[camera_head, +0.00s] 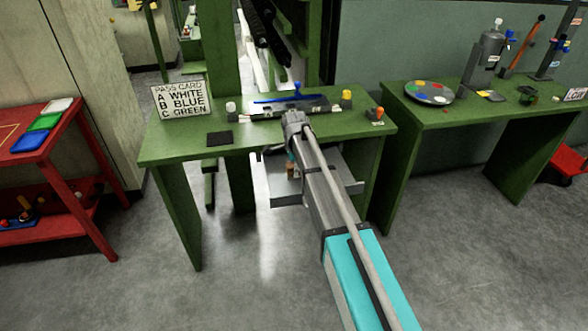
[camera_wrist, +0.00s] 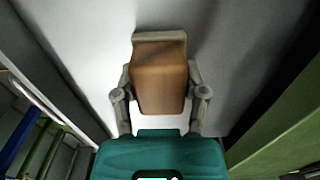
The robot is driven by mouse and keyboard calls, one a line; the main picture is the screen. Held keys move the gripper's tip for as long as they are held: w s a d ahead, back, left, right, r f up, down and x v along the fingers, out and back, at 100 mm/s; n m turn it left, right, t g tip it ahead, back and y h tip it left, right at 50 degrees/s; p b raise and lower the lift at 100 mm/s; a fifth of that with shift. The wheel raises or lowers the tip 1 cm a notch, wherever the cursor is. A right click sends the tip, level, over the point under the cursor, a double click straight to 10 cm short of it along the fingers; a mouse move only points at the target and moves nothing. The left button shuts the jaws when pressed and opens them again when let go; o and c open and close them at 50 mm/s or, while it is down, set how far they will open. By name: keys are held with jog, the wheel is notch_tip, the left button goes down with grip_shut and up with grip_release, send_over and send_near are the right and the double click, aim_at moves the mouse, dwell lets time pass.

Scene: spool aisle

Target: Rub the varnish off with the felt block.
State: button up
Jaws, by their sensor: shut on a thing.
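The felt block (camera_wrist: 160,75) shows in the wrist view as a brown block with a pale grey-beige strip along its far end. My gripper (camera_wrist: 160,95) is shut on it, with one finger on each side. Beyond the block is a plain light-grey surface; I cannot tell whether the block touches it. In the head view my arm hides most of the gripper; a small brown patch, likely the block (camera_head: 291,171), shows by the open grey drawer (camera_head: 345,187) under the green bench (camera_head: 175,140). I cannot make out the varnish in either view.
A pass card sign (camera_head: 181,101) and a dark pad (camera_head: 219,139) are on the bench. A long dark fixture with a blue bar (camera_head: 285,99) lies along its back. A second green bench (camera_head: 440,115) stands right, a red table (camera_head: 45,135) left. The floor between is clear.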

jog(key=shift+w+d+f, duration=0.1)
jog(key=shift+w+d, duration=0.1)
jog(key=shift+d, duration=0.65)
jog(key=shift+w+d, duration=0.2)
jog(key=shift+d, duration=0.65)
jog(key=shift+d, duration=0.1)
jog(key=shift+w+d, duration=0.25)
jog(key=shift+d, duration=0.55)
jog(key=shift+w+d, duration=0.25)
jog(key=shift+d, duration=0.55)
jog(key=shift+w+d, duration=0.2)
jog(key=shift+d, duration=0.7)
jog(key=shift+w+d, duration=0.15)
jog(key=shift+d, duration=0.7)
jog(key=shift+a, duration=0.15)
jog(key=shift+s+a, duration=0.2)
jog(key=shift+a, duration=0.65)
jog(key=shift+s+a, duration=0.2)
jog(key=shift+a, duration=0.6)
jog(key=shift+a, duration=0.1)
